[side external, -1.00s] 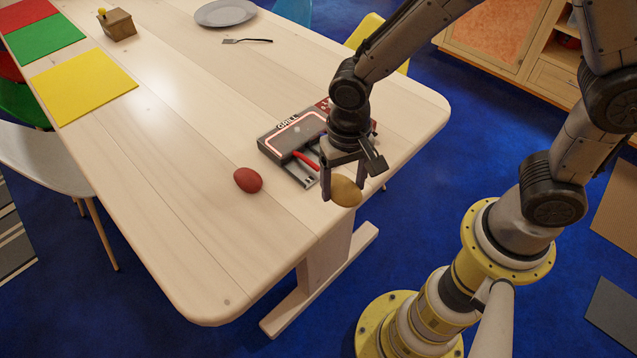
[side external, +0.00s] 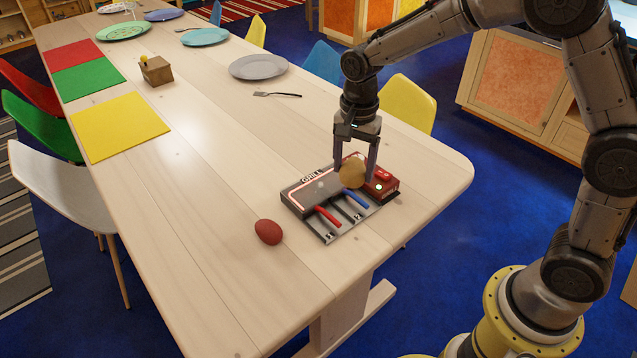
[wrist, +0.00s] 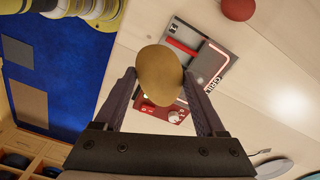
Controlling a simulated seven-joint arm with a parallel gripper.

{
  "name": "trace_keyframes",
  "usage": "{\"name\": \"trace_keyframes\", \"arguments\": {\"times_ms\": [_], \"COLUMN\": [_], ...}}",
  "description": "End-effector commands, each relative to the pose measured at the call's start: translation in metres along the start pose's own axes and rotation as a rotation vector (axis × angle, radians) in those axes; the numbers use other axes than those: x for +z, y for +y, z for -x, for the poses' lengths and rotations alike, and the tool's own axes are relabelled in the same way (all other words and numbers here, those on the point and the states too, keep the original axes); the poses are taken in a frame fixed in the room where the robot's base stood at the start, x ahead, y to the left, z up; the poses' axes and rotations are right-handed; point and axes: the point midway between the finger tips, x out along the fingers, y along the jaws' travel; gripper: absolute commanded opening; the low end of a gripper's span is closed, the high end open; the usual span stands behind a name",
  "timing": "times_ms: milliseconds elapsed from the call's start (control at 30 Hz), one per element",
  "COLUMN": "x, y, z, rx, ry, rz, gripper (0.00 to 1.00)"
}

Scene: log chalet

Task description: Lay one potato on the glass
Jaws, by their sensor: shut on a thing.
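My gripper (side external: 355,176) is shut on a tan-brown potato (side external: 351,173), held in the air over the right part of the grill (side external: 325,232). In the wrist view the potato (wrist: 160,76) sits between both fingers and hides part of the grill. The grill is a dark grey unit with a flat panel (side external: 308,190) edged in a glowing red line, which may be the glass. A red and a blue handle lie at its front, and a red control box (side external: 385,186) stands at its right end. The panel is bare apart from a small light spot.
A dark red potato-like object (side external: 268,232) lies on the table left of the grill. A grey plate (side external: 258,67), a fork (side external: 277,95), a yellow mat (side external: 118,127) and a small wooden box (side external: 157,72) are farther back. The table's right edge is close to the grill.

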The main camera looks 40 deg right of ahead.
Motion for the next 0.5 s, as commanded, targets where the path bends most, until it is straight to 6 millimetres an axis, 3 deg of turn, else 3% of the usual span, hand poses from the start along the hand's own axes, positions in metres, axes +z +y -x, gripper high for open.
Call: {"name": "trace_keyframes", "arguments": {"times_ms": [500], "x": [-0.026], "y": [-0.09], "z": [-0.047], "rx": [0.003], "ry": [-0.001], "rz": [-0.003], "gripper": [0.14]}}
